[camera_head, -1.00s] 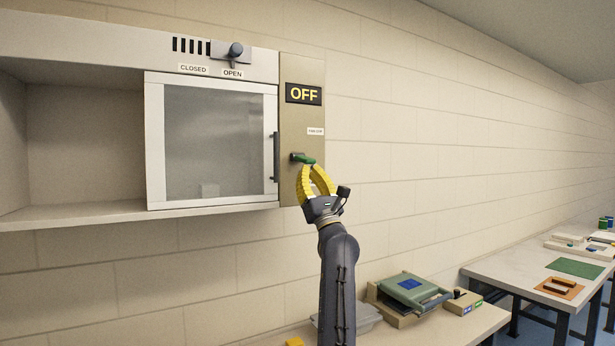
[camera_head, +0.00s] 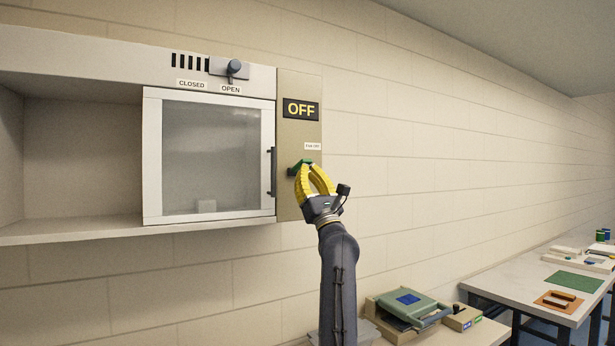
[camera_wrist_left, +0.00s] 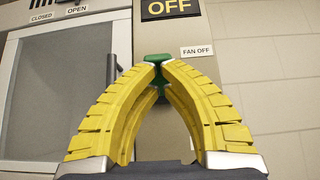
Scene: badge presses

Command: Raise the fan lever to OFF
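The fan lever has a green handle (camera_head: 303,162) on a dark pivot, on the beige panel (camera_head: 298,215) right of the cabinet door. A "FAN OFF" label sits just above the lever at right, and a black sign with yellow "OFF" (camera_head: 301,109) is higher up. My left gripper (camera_head: 304,167) has its yellow fingers drawn together at the tips around the green handle. In the left wrist view the handle (camera_wrist_left: 157,58) shows between and above the fingertips, which partly hide it. The handle points slightly upward from its pivot. My right gripper is out of view.
A glazed cabinet door (camera_head: 208,155) with a dark vertical handle is left of the panel. Above it is a sliding knob (camera_head: 234,68) over the "OPEN" label. A green press (camera_head: 408,305) is on the table below. Bare wall is to the right.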

